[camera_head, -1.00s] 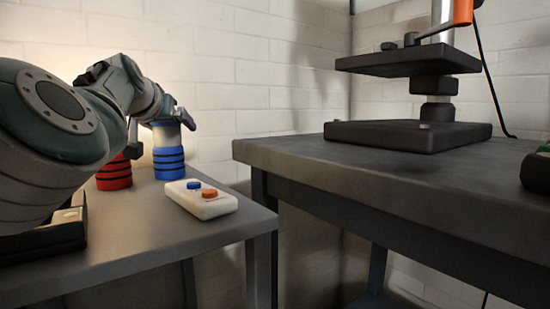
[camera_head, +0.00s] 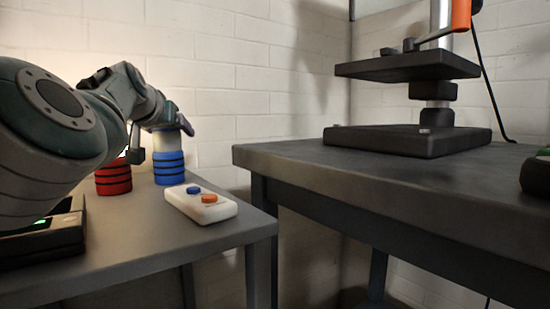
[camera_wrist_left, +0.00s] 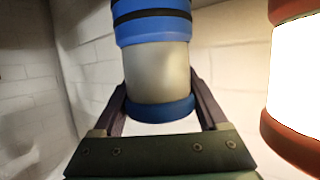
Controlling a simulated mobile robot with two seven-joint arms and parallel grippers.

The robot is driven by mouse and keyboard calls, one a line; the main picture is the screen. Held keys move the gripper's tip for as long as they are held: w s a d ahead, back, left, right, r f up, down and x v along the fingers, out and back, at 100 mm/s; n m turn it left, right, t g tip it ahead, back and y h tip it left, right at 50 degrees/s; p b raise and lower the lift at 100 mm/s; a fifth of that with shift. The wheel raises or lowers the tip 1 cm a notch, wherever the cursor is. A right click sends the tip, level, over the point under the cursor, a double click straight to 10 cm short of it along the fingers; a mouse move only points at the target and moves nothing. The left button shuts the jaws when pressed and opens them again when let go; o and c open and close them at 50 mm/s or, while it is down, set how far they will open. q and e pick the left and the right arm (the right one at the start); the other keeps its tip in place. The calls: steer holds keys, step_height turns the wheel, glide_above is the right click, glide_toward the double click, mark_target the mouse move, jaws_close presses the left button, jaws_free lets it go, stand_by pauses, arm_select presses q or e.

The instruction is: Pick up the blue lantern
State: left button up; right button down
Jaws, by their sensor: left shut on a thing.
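The blue lantern (camera_head: 168,168) stands upright on the left table, with a ribbed blue base and a pale glass part above it. My left gripper (camera_head: 172,117) is at its top, shut on it. In the left wrist view the blue lantern (camera_wrist_left: 157,75) appears upside down, its pale glass and blue cap between the two fingers of my left gripper (camera_wrist_left: 162,108). The arm and hand hide part of its top in the head view. I cannot see a gap under its base. My right gripper is not in view.
A red lantern (camera_head: 113,178) stands just left of the blue one; its bright glass (camera_wrist_left: 298,70) is close in the wrist view. A white button box (camera_head: 201,206) sits in front. A workbench with a press (camera_head: 407,138) stands right, across a gap.

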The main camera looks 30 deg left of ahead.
arm_select(q)
jaws_close()
steer(key=shift+r, duration=0.1)
